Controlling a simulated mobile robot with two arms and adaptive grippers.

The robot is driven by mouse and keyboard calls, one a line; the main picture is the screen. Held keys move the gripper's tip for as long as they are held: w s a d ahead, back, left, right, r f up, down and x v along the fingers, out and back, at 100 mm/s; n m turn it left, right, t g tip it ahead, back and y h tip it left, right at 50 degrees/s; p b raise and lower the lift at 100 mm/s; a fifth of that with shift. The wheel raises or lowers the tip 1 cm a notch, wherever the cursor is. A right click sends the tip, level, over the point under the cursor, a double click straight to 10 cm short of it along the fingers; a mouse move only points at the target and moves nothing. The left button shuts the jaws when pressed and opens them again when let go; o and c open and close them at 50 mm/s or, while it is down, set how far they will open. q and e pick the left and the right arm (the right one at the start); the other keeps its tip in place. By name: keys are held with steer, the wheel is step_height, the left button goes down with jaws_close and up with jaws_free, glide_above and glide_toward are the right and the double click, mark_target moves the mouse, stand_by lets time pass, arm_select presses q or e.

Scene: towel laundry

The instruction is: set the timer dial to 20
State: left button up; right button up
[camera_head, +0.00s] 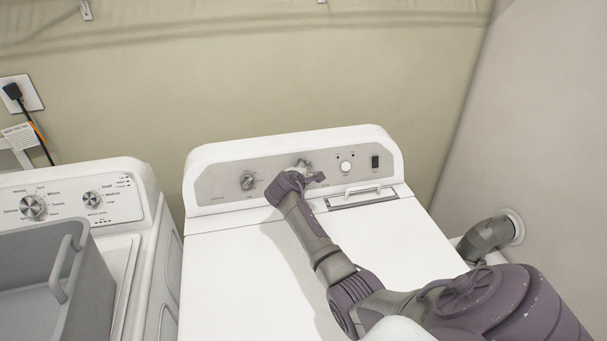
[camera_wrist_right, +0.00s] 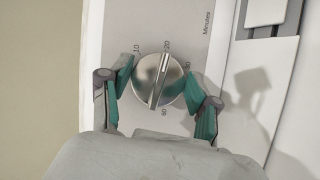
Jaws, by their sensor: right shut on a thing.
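The timer dial (camera_wrist_right: 158,82) is a round silver knob with a raised bar across it. In the right wrist view the marks 10, 20, 30 and 60 and the word Minutes show around it. The upper end of the bar points at about the 20 mark; the lower end is a little left of the 60. My right gripper (camera_wrist_right: 163,84) is shut on the dial, with one green-padded finger on each side. In the head view my right gripper (camera_head: 302,172) is at the middle of the dryer's control panel (camera_head: 222,184) and mostly hides the dial. My left gripper is not in view.
Left of the gripper is another knob (camera_head: 248,182); to its right are a white round button (camera_head: 345,167) and a black switch (camera_head: 375,162). The white dryer top (camera_head: 240,270) is clear. At left stand a washer (camera_head: 140,215) and a grey basket (camera_head: 90,300).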

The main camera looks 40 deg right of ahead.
steer(key=shift+f, duration=0.1)
stand_by(0.4)
steer(key=o, duration=1.2)
steer(key=shift+c, duration=0.2)
steer(key=v, duration=1.2)
steer(key=shift+d, duration=0.1)
